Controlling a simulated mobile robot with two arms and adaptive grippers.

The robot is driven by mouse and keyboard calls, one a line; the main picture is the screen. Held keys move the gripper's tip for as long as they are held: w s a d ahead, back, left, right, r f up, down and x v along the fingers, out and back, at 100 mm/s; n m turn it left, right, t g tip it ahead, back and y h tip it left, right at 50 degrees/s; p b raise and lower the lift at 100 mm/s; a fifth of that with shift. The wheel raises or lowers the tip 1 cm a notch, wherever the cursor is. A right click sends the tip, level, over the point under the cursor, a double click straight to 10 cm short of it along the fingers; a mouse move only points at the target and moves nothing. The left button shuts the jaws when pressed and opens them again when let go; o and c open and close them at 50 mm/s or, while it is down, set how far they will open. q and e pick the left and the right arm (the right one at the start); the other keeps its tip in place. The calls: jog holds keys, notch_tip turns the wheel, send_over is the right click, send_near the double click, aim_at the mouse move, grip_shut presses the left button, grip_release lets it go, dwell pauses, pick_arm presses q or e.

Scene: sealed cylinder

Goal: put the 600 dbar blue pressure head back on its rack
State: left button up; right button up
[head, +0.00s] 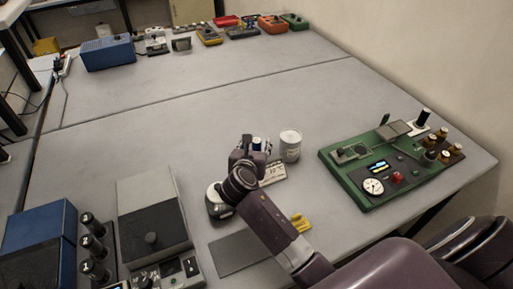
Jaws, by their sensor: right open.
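My right gripper (249,147) is open over the middle of the near table, its arm reaching in from the lower right. Just behind it stand small white cylindrical pieces with dark blue parts (258,143), partly hidden by the gripper. I cannot tell whether one is the 600 dbar pressure head, or whether the gripper touches them. A small printed card (272,173) stands beside the gripper. My left gripper is out of view.
A pale canister (290,146) stands close right of the gripper. A green instrument panel (373,192) with a gauge fills the table's right. Grey (152,228) and blue (40,240) instruments stand at lower left. A grey mat (240,252) lies nearby. The table's middle left is clear.

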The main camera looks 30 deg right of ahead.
jog(key=shift+w+d+f, duration=0.1)
jog(key=shift+w+d, duration=0.1)
grip_shut()
dwell(0.4)
